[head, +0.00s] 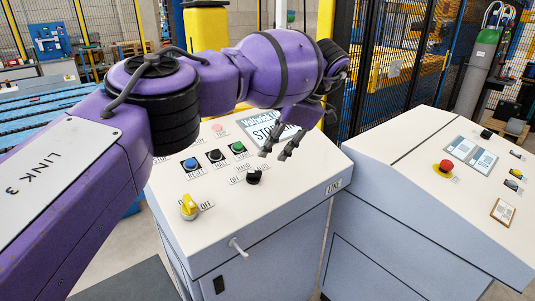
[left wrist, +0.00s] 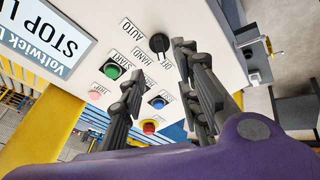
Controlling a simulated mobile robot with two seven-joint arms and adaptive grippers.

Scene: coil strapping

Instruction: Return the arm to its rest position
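My left arm (head: 60,220), purple and marked LINK 3, reaches from the left over the white control console (head: 300,200). My left gripper (head: 276,148) hangs above the console top near its display, its dark fingers pointing down. In the left wrist view the fingers (left wrist: 160,65) are spread with nothing between them. A black selector knob (head: 253,176), labelled OFF, HAND and AUTO, is just below the fingers in the head view; it also shows in the wrist view (left wrist: 159,42). I cannot tell its setting. My right gripper is not in view.
The console carries blue (head: 190,163), black (head: 215,155), green (head: 237,147) and pink (head: 219,127) buttons and a yellow rotary switch (head: 188,207). A second console (head: 430,200) with a red emergency button (head: 445,166) stands right. Black mesh fencing (head: 405,60) is behind.

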